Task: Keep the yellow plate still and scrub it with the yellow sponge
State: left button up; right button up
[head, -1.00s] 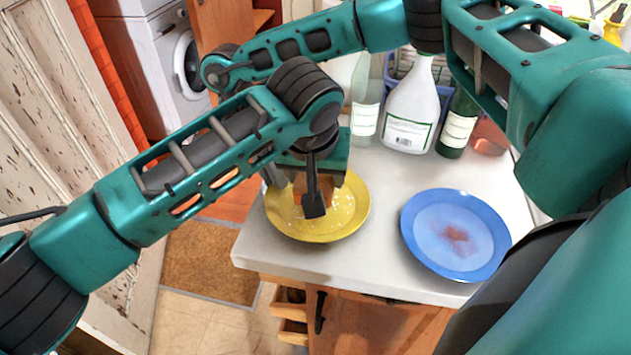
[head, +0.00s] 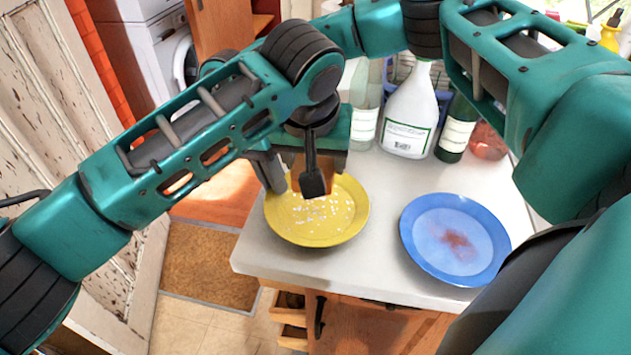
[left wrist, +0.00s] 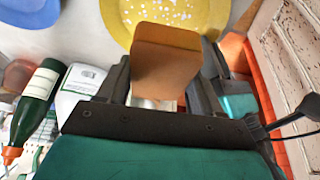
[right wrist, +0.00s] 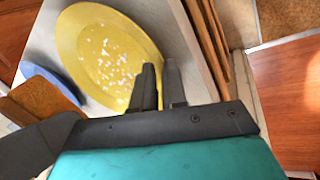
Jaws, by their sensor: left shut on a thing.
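The yellow plate (head: 330,232), dotted with white specks, lies on the white counter and also shows in the left wrist view (left wrist: 205,18). My left gripper (left wrist: 160,88) is shut on the sponge (left wrist: 168,65), an orange-brown block, which also shows behind dark gripper parts in the head view (head: 299,166). It is at the plate's far side; I cannot tell whether it touches the plate. My right gripper (head: 268,172) is at the plate's left rim. In the right wrist view its fingers (right wrist: 160,85) are close together, with the rim apparently between them.
A blue plate (head: 425,225) with a reddish-brown stain lies to the right. A white spray bottle (head: 408,110), a green bottle (head: 457,128) and a clear bottle (head: 364,105) stand behind. The counter's front edge is close to both plates.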

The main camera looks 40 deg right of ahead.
jog(key=o, duration=0.5)
jog(key=shift+o, duration=0.2)
dwell(0.3)
jog(key=shift+w+r, duration=0.1)
jog(key=shift+r, duration=0.05)
jog(key=v, duration=1.1)
jog(key=shift+r, duration=0.35)
jog(key=shift+a, duration=0.15)
